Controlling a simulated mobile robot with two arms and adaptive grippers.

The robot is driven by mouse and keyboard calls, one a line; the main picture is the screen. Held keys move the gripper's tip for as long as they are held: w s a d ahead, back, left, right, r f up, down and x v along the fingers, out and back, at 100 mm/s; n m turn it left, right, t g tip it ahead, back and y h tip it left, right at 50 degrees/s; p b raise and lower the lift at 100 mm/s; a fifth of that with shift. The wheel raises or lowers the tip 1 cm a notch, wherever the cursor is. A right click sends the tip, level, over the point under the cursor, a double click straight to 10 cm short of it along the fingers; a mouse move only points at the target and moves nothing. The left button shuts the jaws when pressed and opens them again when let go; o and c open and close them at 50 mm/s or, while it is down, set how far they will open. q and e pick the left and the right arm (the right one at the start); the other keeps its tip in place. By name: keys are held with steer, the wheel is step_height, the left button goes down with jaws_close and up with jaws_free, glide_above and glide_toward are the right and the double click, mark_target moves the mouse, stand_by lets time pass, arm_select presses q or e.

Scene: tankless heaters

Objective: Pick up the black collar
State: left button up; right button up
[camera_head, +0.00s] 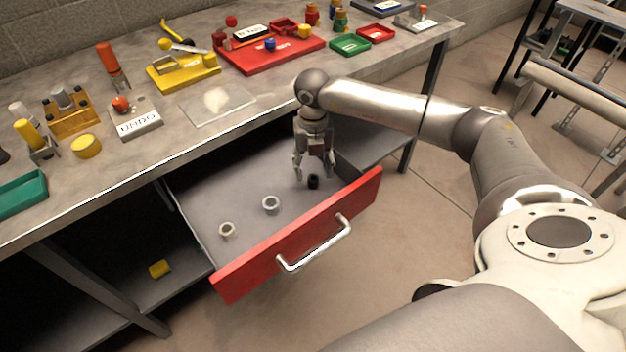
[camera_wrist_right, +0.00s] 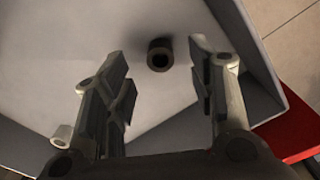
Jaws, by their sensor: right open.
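The black collar (camera_head: 313,181) lies in the open red-fronted drawer, near its right end. In the right wrist view the collar (camera_wrist_right: 160,54) is a short dark ring with its hole showing, just ahead of and between the two fingertips. My right gripper (camera_head: 314,177) points down into the drawer above the collar. In the wrist view the right gripper (camera_wrist_right: 160,75) has its fingers spread apart with nothing between them. The left gripper is not in view.
Two pale collars, one in the middle (camera_head: 271,204) and one at the left (camera_head: 227,230), lie in the same drawer. The red drawer front (camera_head: 300,240) and side walls bound the space. The workbench top (camera_head: 160,185) overhangs the drawer's back.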

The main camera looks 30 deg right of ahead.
mark_target(313, 178)
step_height(313, 178, down, 3)
steer(key=shift+s+r, duration=0.1)
steer(key=shift+r, duration=0.1)
steer(key=shift+f, duration=0.5)
steer(key=shift+c, duration=1.1)
steer(key=c, duration=0.5)
jaws_close()
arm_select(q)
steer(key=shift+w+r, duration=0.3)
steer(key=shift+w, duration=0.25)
